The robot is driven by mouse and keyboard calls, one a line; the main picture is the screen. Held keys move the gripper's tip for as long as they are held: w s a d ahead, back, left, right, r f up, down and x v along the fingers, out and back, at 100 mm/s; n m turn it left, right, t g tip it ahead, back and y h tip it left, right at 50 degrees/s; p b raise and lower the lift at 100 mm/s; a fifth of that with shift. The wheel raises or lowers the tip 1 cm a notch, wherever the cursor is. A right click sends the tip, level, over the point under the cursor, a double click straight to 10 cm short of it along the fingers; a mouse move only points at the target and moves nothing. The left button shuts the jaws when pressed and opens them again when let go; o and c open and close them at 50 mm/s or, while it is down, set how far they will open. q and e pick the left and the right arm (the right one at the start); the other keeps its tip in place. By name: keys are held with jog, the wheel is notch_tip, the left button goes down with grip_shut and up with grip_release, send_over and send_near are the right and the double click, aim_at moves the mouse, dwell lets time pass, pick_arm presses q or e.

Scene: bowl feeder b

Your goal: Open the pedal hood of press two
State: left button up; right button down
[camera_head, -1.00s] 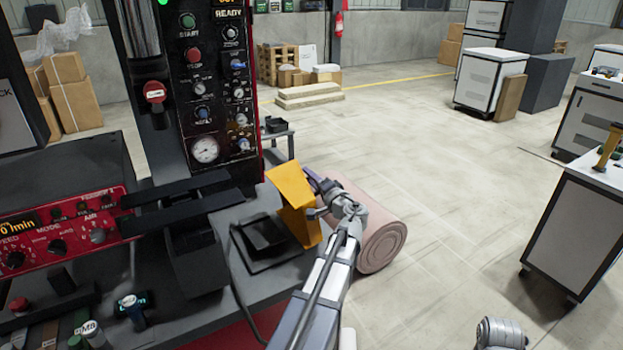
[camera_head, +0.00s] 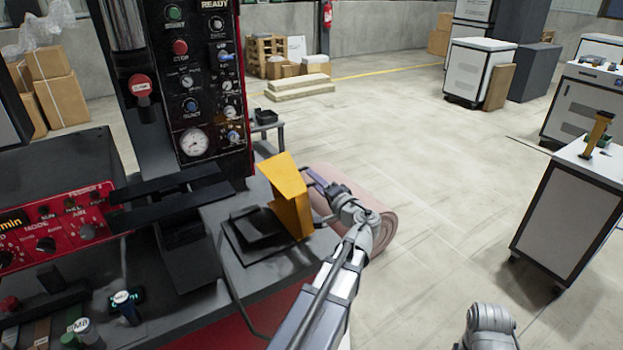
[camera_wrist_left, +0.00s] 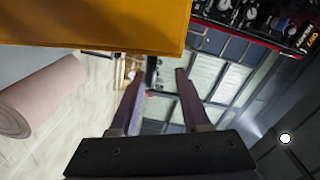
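The pedal hood (camera_head: 285,188) is a yellow-orange bent cover on the bench's right edge. It stands raised beside the black pedal (camera_head: 262,232), whose top shows uncovered at its left. My left gripper (camera_head: 312,179) is at the hood's upper right side; in the head view I cannot tell whether it touches. In the left wrist view the hood (camera_wrist_left: 95,22) fills the top left, above the fingertips. The two fingers of my left gripper (camera_wrist_left: 160,73) are apart with nothing between them. My right gripper is out of view.
The press panel (camera_head: 195,80) with dials and knobs rises left of the hood. A red control box (camera_head: 60,228) is on the bench. A pink roll (camera_head: 380,228) lies on the floor behind my left arm. The floor to the right is open up to a white cart (camera_head: 570,205).

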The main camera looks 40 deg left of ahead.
pick_arm(q)
jog(key=v, duration=0.9)
dwell(0.9)
jog(key=shift+r+p, duration=0.15)
jog(key=shift+p, duration=0.15)
dwell(0.3)
jog(key=s+d+f+m+g+h+p, duration=0.1)
jog(key=s+d+h, duration=0.4)
jog(key=d, duration=0.5)
jog(key=s+d+f+m+g+h+p, duration=0.1)
jog(key=s+d+f+g+h+p, duration=0.2)
jog(key=d, duration=0.8)
jog(key=s+d+f+m+g+h+p, duration=0.1)
jog(key=s+d+f+g+h+p, duration=0.2)
jog(key=s+d+f+h+p, duration=0.3)
jog(key=s+d+h, duration=0.1)
jog(key=d, duration=0.3)
jog(key=shift+s+d+f, duration=0.25)
jog(key=shift+d+f, duration=0.1)
jog(key=shift+f, duration=0.05)
jog(key=shift+w, duration=0.1)
